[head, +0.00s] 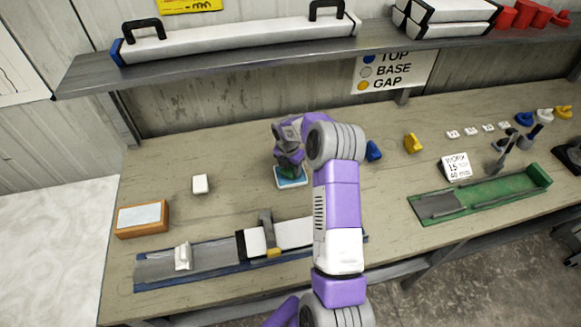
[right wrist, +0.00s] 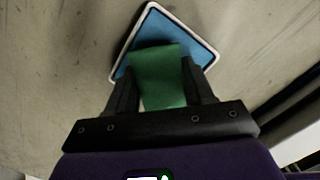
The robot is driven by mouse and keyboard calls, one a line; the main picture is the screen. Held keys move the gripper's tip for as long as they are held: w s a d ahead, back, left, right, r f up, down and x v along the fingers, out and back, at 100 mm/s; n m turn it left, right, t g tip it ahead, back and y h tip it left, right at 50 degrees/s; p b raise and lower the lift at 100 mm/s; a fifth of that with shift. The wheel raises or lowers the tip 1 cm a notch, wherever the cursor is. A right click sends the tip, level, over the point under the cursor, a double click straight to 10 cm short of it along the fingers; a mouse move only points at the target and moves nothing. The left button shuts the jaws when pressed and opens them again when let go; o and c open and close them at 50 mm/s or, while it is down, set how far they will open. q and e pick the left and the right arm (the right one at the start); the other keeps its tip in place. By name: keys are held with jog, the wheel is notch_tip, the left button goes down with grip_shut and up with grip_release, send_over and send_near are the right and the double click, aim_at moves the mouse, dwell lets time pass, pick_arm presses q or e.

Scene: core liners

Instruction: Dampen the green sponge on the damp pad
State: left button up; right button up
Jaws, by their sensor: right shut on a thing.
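The green sponge (right wrist: 162,85) is held between the two fingers of my right gripper (right wrist: 158,70), which is shut on it. In the head view my right gripper (head: 289,163) points down at the damp pad (head: 283,184), a blue square with a white rim lying on the bench. In the right wrist view the sponge's far end overlaps the blue face of the pad (right wrist: 155,28). I cannot tell whether it presses on the pad or hangs just above it. The sponge is mostly hidden by the gripper in the head view. My left gripper is not in view.
In front lies a long grey tray (head: 190,264) with white pieces. A wooden box (head: 142,232) and a white block (head: 200,184) are left. A blue piece (head: 373,151), a yellow piece (head: 412,143) and a green tray (head: 515,192) are right. A shelf (head: 230,55) overhangs behind.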

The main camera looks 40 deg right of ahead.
dwell(0.4)
jog(key=shift+r+p, duration=2.7)
jog(key=shift+r, duration=0.85)
jog(key=shift+f, duration=0.15)
